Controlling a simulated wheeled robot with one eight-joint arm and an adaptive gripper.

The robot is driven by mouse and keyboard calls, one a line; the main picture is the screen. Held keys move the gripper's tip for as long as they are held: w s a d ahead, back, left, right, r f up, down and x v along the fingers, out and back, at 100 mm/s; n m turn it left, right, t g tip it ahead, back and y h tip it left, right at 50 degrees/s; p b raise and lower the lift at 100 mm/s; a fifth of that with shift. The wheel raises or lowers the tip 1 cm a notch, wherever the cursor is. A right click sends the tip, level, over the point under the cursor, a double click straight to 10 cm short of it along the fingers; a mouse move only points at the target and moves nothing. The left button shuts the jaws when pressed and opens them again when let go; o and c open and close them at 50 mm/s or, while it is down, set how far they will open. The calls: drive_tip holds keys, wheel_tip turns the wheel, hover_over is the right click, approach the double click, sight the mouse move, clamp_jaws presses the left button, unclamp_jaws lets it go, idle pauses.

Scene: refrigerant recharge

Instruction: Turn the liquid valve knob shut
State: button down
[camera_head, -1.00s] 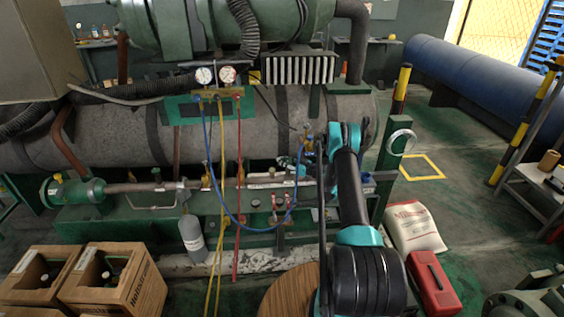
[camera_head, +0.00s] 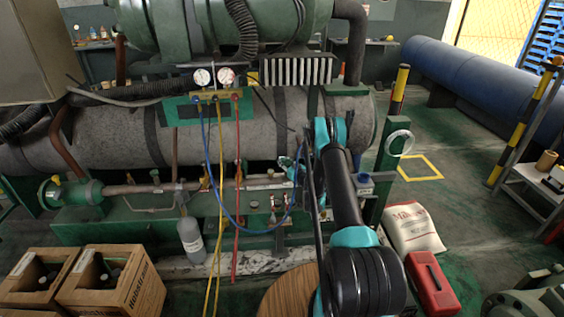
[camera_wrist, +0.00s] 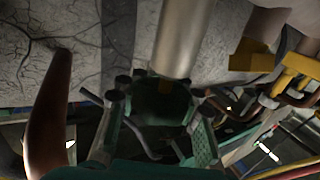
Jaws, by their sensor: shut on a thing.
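In the wrist view, my gripper (camera_wrist: 158,108) has its teal fingers on either side of a dark green round part, which I take to be the liquid valve knob (camera_wrist: 160,97). The fingers are closed on it, though the contact is in shadow. A pale metal cylinder (camera_wrist: 182,38) stands directly beyond the knob. In the head view, my gripper (camera_head: 291,163) shows only as small teal parts left of my arm, by the pipework below the big grey tank. The knob cannot be made out there behind my arm.
Yellow fittings (camera_wrist: 290,75) sit close on the right in the wrist view, and a brown pipe (camera_wrist: 48,115) on the left. Gauges (camera_head: 214,77) with a hanging blue hose (camera_head: 207,150) are left of my arm. A red toolbox (camera_head: 432,284) and white sack (camera_head: 413,228) stand on the floor.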

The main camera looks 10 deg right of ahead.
drive_tip(key=shift+d+h, duration=0.2)
drive_tip(key=shift+h, duration=0.2)
drive_tip(key=c, duration=1)
unclamp_jaws()
drive_tip(key=shift+f+m, duration=0.1)
drive_tip(key=shift+m, duration=0.2)
drive_tip(key=shift+a+y, duration=0.1)
drive_tip(key=shift+y, duration=0.2)
